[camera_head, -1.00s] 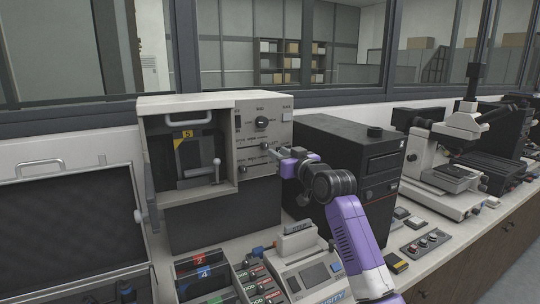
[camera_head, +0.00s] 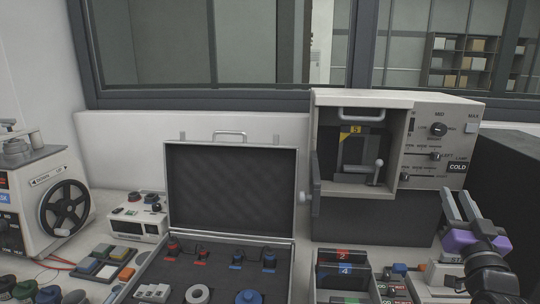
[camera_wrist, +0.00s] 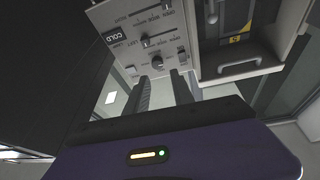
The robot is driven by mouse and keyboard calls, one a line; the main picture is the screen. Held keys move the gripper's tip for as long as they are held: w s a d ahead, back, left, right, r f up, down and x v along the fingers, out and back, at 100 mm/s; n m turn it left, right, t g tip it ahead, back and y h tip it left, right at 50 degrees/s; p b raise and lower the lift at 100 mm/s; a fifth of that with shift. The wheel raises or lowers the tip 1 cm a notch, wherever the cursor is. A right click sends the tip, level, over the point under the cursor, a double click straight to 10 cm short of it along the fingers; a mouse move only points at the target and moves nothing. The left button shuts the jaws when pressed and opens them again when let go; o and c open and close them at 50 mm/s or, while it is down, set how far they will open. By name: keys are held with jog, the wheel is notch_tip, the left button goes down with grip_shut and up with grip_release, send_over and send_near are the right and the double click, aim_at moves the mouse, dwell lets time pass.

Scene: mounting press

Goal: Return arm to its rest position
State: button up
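My gripper (camera_head: 457,193) is at the right of the head view, its two fingers pointing up and spread apart with a gap between them. It stands in front of the lower right of the mounting press (camera_head: 412,150), apart from its panel as far as I can tell. In the wrist view the fingers (camera_wrist: 161,80) are also apart with nothing between them. The press panel with sliders and a COLD label (camera_wrist: 117,37) shows upside down beyond them. Most of my arm is outside the head view.
An open case (camera_head: 232,136) with a dark lid stands left of the press. Numbered bins (camera_head: 342,270) lie below the press. A dark cabinet (camera_head: 510,185) stands right.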

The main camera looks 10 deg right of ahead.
jog(key=s+a+f+y, duration=0.1)
jog(key=s+a+f, duration=1.3)
jog(key=s+a, duration=0.2)
jog(key=s+a+f+n+g+y, duration=0.1)
jog(key=s+a+f+y, duration=0.1)
jog(key=s, duration=0.7)
jog(key=s+a+f+n+g+y, duration=0.2)
jog(key=s+a+f, duration=0.2)
jog(key=s, duration=0.5)
jog(key=s+a+f+n+g+y, duration=0.2)
jog(key=s+a+y, duration=0.1)
jog(key=s+a, duration=0.4)
jog(key=shift+s+f, duration=0.4)
jog(key=shift+s, duration=0.55)
